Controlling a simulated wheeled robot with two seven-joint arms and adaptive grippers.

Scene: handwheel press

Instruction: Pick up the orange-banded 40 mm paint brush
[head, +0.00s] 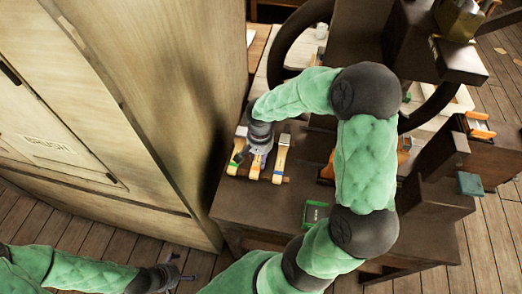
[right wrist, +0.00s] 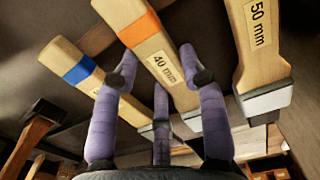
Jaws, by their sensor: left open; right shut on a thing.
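The orange-banded 40 mm paint brush (right wrist: 160,60) has a pale wooden handle, an orange band near its end and a "40 mm" label. In the right wrist view it runs between the purple fingers of my right gripper (right wrist: 158,85), which is shut on it. Its bristle end is hidden behind the fingers. In the head view my right gripper (head: 258,158) is over the middle of the brush row and largely covers this brush. My left gripper (head: 178,276) is open and empty, low over the floor at bottom left.
A blue-banded brush (right wrist: 78,68) lies left of it and a 50 mm brush (right wrist: 255,55) right of it, both close. A tall wooden cabinet (head: 120,90) stands left of the dark bench (head: 255,205). A green box (head: 315,213) sits near the bench front.

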